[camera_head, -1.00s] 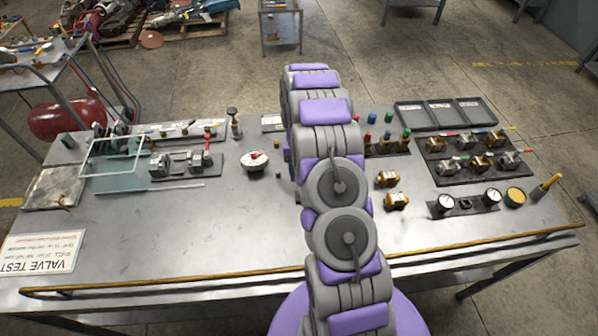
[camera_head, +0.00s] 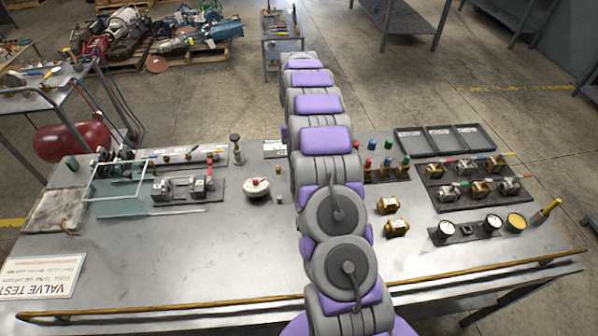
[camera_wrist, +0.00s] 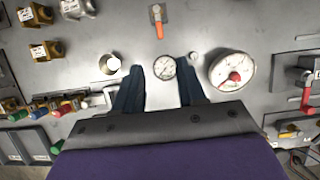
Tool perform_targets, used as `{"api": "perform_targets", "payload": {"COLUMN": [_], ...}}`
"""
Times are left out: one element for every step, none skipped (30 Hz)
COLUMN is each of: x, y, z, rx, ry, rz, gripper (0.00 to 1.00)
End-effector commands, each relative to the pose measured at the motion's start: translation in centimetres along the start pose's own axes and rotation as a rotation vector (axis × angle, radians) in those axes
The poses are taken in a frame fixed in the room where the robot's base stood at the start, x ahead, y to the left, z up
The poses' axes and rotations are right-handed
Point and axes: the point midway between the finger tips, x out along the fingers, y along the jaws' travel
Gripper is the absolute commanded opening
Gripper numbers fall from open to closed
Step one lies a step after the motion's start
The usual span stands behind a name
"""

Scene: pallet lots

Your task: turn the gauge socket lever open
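In the wrist view an orange-handled lever (camera_wrist: 158,25) on a small metal plate stands at the top centre; it looks like the gauge socket lever, but no readable label confirms it. A small round white-faced gauge (camera_wrist: 165,68) shows between the dark blue fingers of my gripper (camera_wrist: 160,72). The fingers are apart, with a gap on each side of the gauge. How high they are above the bench, I cannot tell. The lever lies beyond the fingertips in the picture, not touched. In the head view my arm hides the lever, the small gauge and my gripper.
A round silver fitting (camera_wrist: 109,64) is to the left. A red-handled lever fixture (camera_wrist: 306,98) stands far right. Brass valves (camera_head: 388,205) sit on the steel bench (camera_head: 250,255).

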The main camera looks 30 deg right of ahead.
Motion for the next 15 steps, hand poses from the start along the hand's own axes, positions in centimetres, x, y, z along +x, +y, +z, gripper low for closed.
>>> {"api": "perform_targets", "payload": {"x": [-0.7, -0.9, -1.2, -1.5, -1.7, -1.9, -2.0, -2.2, -2.3, -2.4, -2.4, -2.5, -2.5, -2.5, -2.5], "y": [0.0, 0.0, 0.0, 0.0, 0.0, 0.0, 0.0, 0.0, 0.0, 0.0, 0.0, 0.0, 0.0, 0.0, 0.0], "z": [-0.1, -0.1, -0.1, 0.0, -0.1, -0.1, -0.1, -0.1, -0.1, -0.1, -0.1, 0.0, 0.0, 0.0, 0.0], "rx": [0.0, 0.0, 0.0, 0.0, 0.0, 0.0, 0.0, 0.0, 0.0, 0.0, 0.0, 0.0, 0.0, 0.0, 0.0], "ry": [0.003, 0.001, -0.001, -0.001, -0.001, -0.001, 0.0, 0.0, 0.0, 0.0, 0.0, -0.001, -0.001, -0.001, -0.001], "rz": [0.0, 0.0, 0.0, 0.0, 0.0, 0.0, 0.0, 0.0, 0.0, 0.0, 0.0, 0.0, 0.0, 0.0, 0.0], "gripper": [0.4, 0.4, 0.4, 0.4, 0.4, 0.4, 0.4, 0.4, 0.4, 0.4, 0.4, 0.4, 0.4, 0.4, 0.4]}}
